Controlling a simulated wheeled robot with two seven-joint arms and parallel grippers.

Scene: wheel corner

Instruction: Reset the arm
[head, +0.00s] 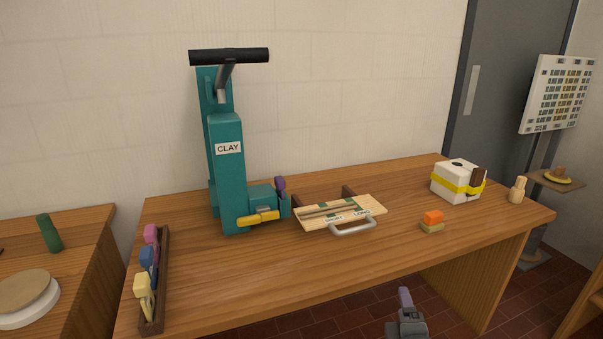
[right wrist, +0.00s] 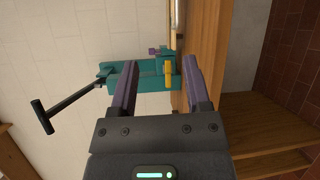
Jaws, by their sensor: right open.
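My right gripper (head: 405,298) shows at the bottom of the head view, in front of the table's front edge and apart from everything on it. In the right wrist view the two purple-grey fingers of the right gripper (right wrist: 160,66) stand apart with nothing held between them. Beyond them, turned sideways, is the teal machine. My left gripper is not in the head view.
A wooden table (head: 300,262) bears the teal clay press (head: 228,180) with its black handle, a wooden board with a metal handle (head: 352,228), an orange-topped block (head: 432,218), a strapped white block (head: 450,182) and a tool rack (head: 158,290). The table's front right is clear.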

